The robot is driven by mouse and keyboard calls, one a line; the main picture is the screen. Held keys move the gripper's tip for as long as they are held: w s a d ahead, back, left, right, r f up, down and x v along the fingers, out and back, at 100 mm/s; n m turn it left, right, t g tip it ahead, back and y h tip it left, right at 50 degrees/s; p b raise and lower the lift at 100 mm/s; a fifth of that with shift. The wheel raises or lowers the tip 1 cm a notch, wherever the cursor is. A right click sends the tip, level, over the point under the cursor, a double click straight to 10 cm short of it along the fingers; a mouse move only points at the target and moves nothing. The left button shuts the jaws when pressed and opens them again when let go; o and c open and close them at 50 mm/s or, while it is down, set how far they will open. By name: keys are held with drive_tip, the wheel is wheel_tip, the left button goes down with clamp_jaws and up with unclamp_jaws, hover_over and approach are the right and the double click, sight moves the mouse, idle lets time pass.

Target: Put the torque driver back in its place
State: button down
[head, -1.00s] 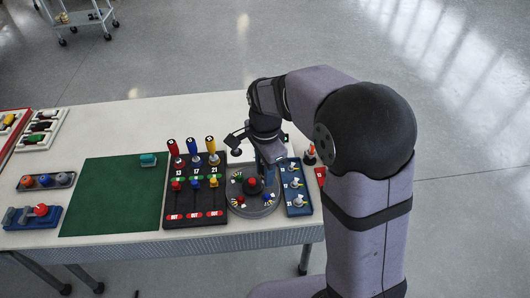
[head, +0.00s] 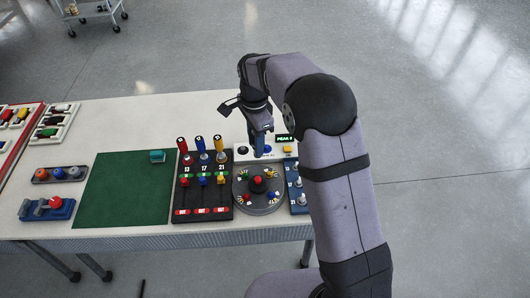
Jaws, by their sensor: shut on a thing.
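Three drivers with a red (head: 182,144), a blue (head: 200,142) and a yellow (head: 219,142) handle stand upright at the back of a black rack (head: 203,200), behind the numbers 13, 17 and 21. Smaller red, blue and yellow knobs stand in front of them. My gripper (head: 261,150) points down over a white panel (head: 278,156), right of the rack.
A round grey tray (head: 240,203) with small coloured parts lies in front of the panel. A blue tray (head: 298,204) is partly behind my arm. A green mat (head: 125,200), holding a teal block (head: 156,156), lies left of the rack. The table behind the rack is clear.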

drive_tip(key=w+a+f+p, duration=0.2)
drive_tip(key=w+a+p, duration=0.3)
drive_tip(key=w, duration=0.5)
drive_tip(key=shift+f+p, duration=0.25)
drive_tip(key=shift+p, duration=0.35)
drive_tip(key=shift+f, duration=0.15)
drive_tip(key=b, duration=0.3)
hover_over(241, 148)
drive_tip(key=shift+s+d+f, duration=0.1)
drive_tip(key=shift+s+f, duration=0.05)
drive_tip(key=shift+f, duration=1.95)
drive_tip(key=shift+p, duration=0.3)
drive_tip(key=shift+b, duration=0.35)
drive_tip(key=shift+f+b, duration=0.75)
drive_tip(key=shift+f, duration=0.3)
